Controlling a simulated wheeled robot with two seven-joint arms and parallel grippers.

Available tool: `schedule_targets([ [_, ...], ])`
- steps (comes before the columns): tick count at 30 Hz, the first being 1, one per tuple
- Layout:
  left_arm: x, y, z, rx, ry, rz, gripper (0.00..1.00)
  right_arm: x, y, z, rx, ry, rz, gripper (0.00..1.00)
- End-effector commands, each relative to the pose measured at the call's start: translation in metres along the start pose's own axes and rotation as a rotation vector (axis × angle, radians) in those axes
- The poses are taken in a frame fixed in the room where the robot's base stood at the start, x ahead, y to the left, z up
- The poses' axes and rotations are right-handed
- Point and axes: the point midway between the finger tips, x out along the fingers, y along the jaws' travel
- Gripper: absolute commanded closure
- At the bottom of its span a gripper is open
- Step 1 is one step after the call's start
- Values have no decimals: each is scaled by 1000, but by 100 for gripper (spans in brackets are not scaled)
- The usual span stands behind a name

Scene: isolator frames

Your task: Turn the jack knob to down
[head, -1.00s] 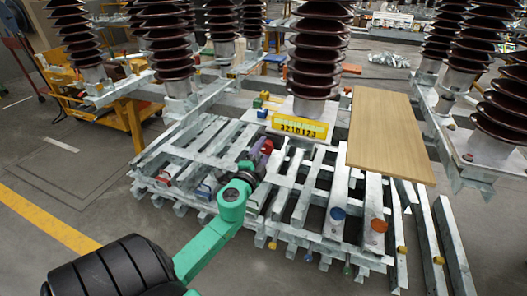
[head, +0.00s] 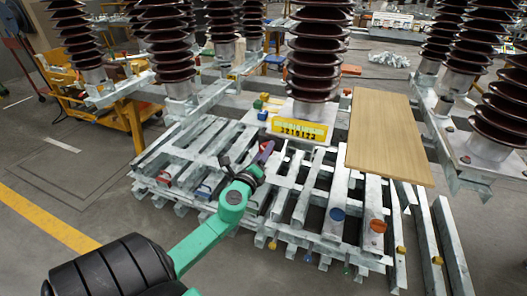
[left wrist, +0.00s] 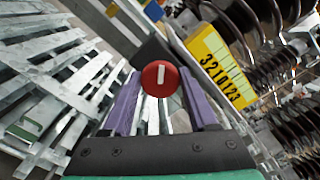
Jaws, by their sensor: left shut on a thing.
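The red round knob (left wrist: 159,77) with a white line on its face sits between the tips of my left gripper's purple fingers (left wrist: 160,100) in the left wrist view. The line stands nearly upright in that view. The gripper is shut on the knob. In the head view my left gripper (head: 262,153) reaches from the lower left to the grey metal frame, just left of the yellow number plate (head: 300,130). The knob is mostly hidden by the fingers there. The plate also shows in the left wrist view (left wrist: 217,62). My right gripper is not in view.
Galvanised beams form a slatted frame (head: 205,150) around the gripper. Tall dark ribbed insulators (head: 318,60) stand behind. A wooden board (head: 385,135) lies on the right. A blue cap (head: 337,214) and an orange cap (head: 378,226) sit at the front right. Floor is clear at left.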

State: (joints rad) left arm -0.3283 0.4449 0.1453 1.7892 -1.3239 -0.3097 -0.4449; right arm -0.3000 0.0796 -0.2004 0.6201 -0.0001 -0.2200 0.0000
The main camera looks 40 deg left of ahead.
Motion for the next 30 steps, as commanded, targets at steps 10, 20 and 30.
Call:
schedule_targets([
  [10,0,-1,-1,326,5,1,96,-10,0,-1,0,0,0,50],
  [20,-1,-1,-2,585,6,1,97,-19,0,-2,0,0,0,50],
  [30,-1,0,-3,715,7,0,97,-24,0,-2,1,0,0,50],
])
